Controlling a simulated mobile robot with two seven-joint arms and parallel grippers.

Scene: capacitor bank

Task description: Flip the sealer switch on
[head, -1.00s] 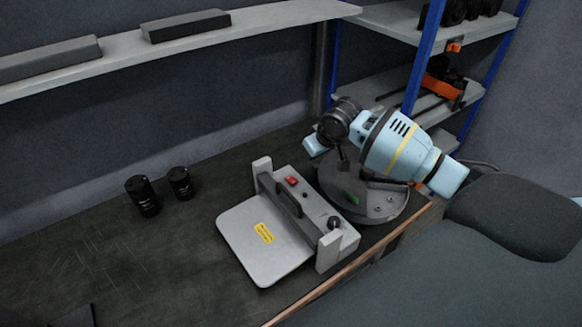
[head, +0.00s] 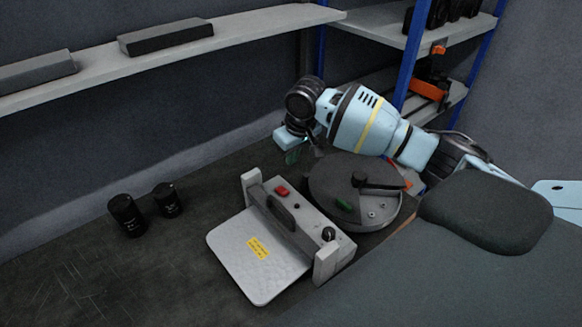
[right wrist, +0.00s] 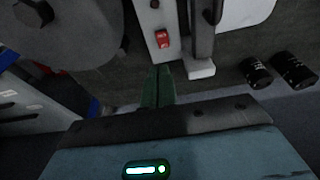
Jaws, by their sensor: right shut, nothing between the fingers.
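The sealer (head: 316,226) is a grey box with a flat plate, a yellow label and a black handle, standing on the dark bench. Its red switch (head: 281,190) is on the top near the far end; it also shows in the right wrist view (right wrist: 162,39). I cannot tell its position. My right gripper (head: 292,156) is beyond the sealer's far end, apart from the switch. In the right wrist view its green fingers (right wrist: 158,86) are together and empty, with the switch just beyond their tips in the picture. My left gripper is not in view.
A round grey device (head: 335,175) with a green button stands right beside the sealer. Two black capacitors (head: 127,215) stand left on the bench. A shelf (head: 90,75) with dark bars runs along the wall. The bench's left front is clear.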

